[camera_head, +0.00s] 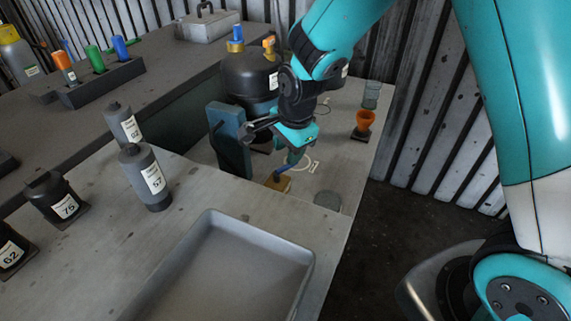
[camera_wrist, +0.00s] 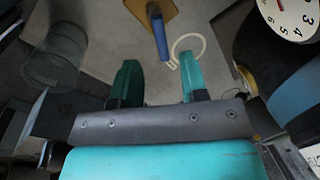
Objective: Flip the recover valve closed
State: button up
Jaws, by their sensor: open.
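A small valve with a blue lever (camera_head: 285,172) on a tan base (camera_head: 278,185) sits on the grey bench; its label is too small to read, so I cannot confirm it is the recover valve. In the wrist view, the blue lever (camera_wrist: 160,42) slants down from its tan base (camera_wrist: 151,14), beside a white ring tag (camera_wrist: 188,48). My gripper (camera_head: 295,156) points down close above the lever. In the wrist view, my gripper (camera_wrist: 157,84) has its two teal fingers apart with nothing between them; the lever's end lies just beyond the fingertips.
A black tank (camera_head: 248,80) with blue and orange top knobs stands behind my gripper, next to a blue-grey block (camera_head: 229,140). An orange cup (camera_head: 364,120) stands right. A clear cylinder (camera_wrist: 55,58) and a dial gauge (camera_wrist: 297,18) flank the fingers. A tray (camera_head: 225,265) lies in front.

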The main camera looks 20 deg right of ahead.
aim_at(285, 167)
jog(key=f, duration=0.3)
jog(key=w+f, duration=0.1)
jog(key=f, duration=0.1)
jog(key=shift+a+f, duration=0.15)
jog(key=shift+a, duration=0.05)
